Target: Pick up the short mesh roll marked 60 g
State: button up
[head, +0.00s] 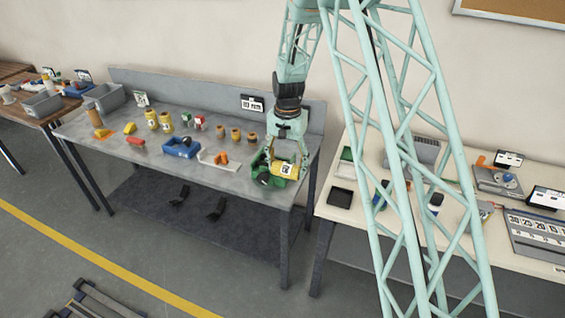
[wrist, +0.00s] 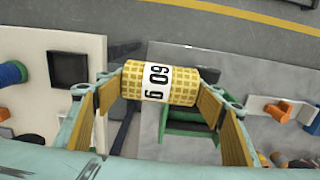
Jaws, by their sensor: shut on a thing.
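The short mesh roll (wrist: 183,86) is a yellow-gridded cylinder with a white label reading "60 g". In the wrist view it lies across between the fingers of my gripper (wrist: 162,95), which is shut on it. In the head view the roll (head: 276,167) is at my gripper (head: 288,163), over the green bin (head: 283,183) at the right end of the grey bench. In the wrist view the green bin (wrist: 188,130) lies below and behind the roll. Whether the roll touches the bin cannot be told.
Left of the green bin on the grey bench (head: 110,145) are a white tray (head: 216,166), a blue bin (head: 180,153) and several yellow and orange rolls. Right, across a gap, a cream table (head: 330,213) holds a black tray (head: 340,197).

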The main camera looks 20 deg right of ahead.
jog(key=shift+s+d+r, duration=0.1)
jog(key=shift+s+d, duration=0.05)
jog(key=shift+s, duration=0.75)
